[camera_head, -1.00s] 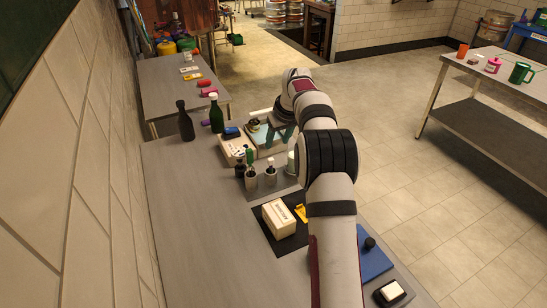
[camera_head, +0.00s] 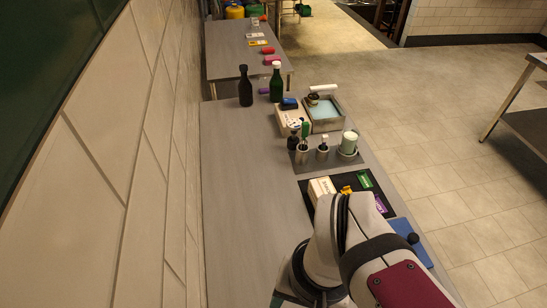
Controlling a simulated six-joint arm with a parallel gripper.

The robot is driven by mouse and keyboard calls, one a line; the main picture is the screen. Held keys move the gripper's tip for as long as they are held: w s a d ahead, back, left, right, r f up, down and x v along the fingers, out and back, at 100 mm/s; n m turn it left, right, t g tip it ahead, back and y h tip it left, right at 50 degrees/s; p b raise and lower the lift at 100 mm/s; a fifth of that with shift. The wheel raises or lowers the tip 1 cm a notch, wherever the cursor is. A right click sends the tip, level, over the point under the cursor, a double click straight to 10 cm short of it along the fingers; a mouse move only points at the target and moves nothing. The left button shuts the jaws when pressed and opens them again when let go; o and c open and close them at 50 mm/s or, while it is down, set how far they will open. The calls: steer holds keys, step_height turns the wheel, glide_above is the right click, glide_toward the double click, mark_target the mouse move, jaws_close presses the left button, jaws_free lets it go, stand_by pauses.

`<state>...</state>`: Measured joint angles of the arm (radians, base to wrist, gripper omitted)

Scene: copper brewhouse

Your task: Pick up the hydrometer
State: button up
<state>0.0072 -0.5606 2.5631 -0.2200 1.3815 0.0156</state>
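I cannot pick out the hydrometer for sure at this size. Thin upright items stand in two small metal cups, the left cup (camera_head: 302,154) and the right cup (camera_head: 323,152); the left one has a green-topped item (camera_head: 304,131). A pale green cylinder (camera_head: 350,143) stands to their right. My arm's wrist fills the lower middle of the view. Only a teal sliver of what seems to be my gripper (camera_head: 278,299) shows at the bottom edge, over the near bench and apart from the cups. Its fingertips and anything between them are hidden.
A dark bottle (camera_head: 245,88) and a green bottle (camera_head: 276,84) stand at the bench's far end. A metal tray (camera_head: 326,126) with pale blue inside sits beside a cream box (camera_head: 291,120). A white box (camera_head: 321,188) lies on a black mat. The bench's left side (camera_head: 245,190) is clear.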

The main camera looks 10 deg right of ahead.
steer(key=shift+o, duration=0.5)
steer(key=w+a+r+m+t+y, duration=0.1)
steer(key=w+a+m+t+y, duration=0.2)
steer(key=w, duration=0.5)
steer(key=w+a+r+m+y, duration=0.1)
steer(key=w+a+m+y, duration=0.25)
steer(key=w+m, duration=0.3)
steer(key=w+d+m+t+y, duration=0.1)
steer(key=w+d+m+t, duration=0.35)
steer(key=w, duration=0.55)
steer(key=m+t+h, duration=0.6)
steer(key=m+h, duration=0.3)
steer(key=m, duration=0.7)
glide_toward(326, 138)
steer(key=x, duration=1.1)
steer(key=shift+r, duration=0.1)
jaws_close()
